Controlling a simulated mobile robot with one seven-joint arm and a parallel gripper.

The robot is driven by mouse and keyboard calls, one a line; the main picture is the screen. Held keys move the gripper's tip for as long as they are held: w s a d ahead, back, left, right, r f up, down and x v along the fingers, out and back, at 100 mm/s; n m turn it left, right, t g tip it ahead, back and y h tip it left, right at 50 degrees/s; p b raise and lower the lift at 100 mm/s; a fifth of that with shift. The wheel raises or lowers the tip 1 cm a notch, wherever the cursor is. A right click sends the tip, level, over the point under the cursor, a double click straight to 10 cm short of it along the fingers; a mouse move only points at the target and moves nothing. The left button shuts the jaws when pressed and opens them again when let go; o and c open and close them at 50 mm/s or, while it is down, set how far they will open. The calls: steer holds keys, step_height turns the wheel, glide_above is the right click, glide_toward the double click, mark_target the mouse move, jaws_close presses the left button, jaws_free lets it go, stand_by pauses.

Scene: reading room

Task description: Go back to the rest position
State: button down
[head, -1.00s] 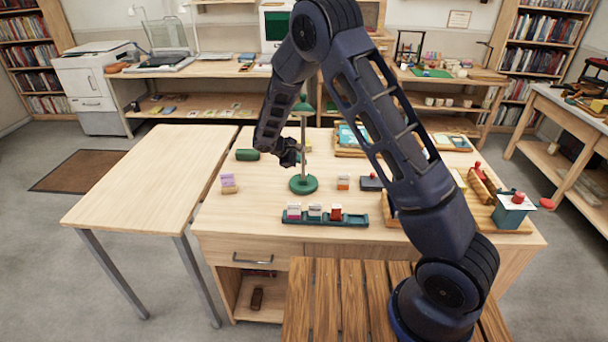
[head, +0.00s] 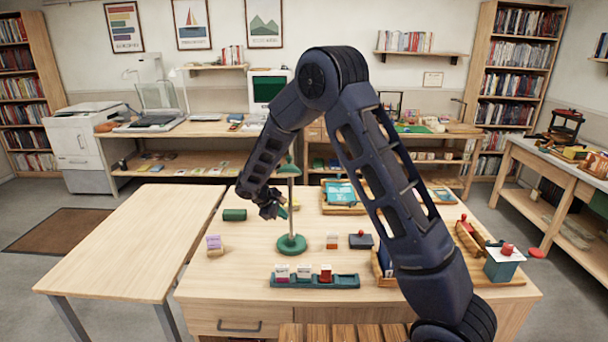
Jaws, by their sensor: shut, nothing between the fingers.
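My gripper (head: 270,210) hangs at the end of my dark blue arm, above the back left part of the wooden desk (head: 225,283). Its fingers are small and dark in the head view; they are shut with nothing held. A dark green cylinder (head: 234,215) lies on the desk to the left of my gripper.
A teal rack (head: 315,282) with several small blocks lies at the desk front. A purple-topped block (head: 214,243) stands at left. A stamp pad (head: 361,241), trays and a teal box (head: 504,264) are at right. The side table (head: 130,245) is bare.

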steer(key=s+a+r+m+g+y, duration=0.25)
steer(key=s+r+m+y, duration=0.45)
steer(key=s+r, duration=0.7)
steer(key=s+d+r+m, duration=0.1)
steer(key=d+r, duration=0.3)
steer(key=d, duration=0.4)
steer(key=d+r+m+t+h, duration=0.1)
steer(key=d+r+m, duration=0.15)
steer(key=d, duration=0.55)
steer(key=s+d+r+m, duration=0.1)
steer(key=d+r, duration=0.3)
steer(key=d, duration=0.4)
steer(key=s+d+r+m+t, duration=0.1)
steer(key=s+d+r+m, duration=0.1)
steer(key=s+d, duration=1.2)
steer(key=d+m, duration=0.1)
steer(key=d, duration=0.1)
steer(key=shift+s+d+r, duration=0.15)
steer(key=shift+s+d, duration=0.15)
steer(key=shift+d, duration=0.05)
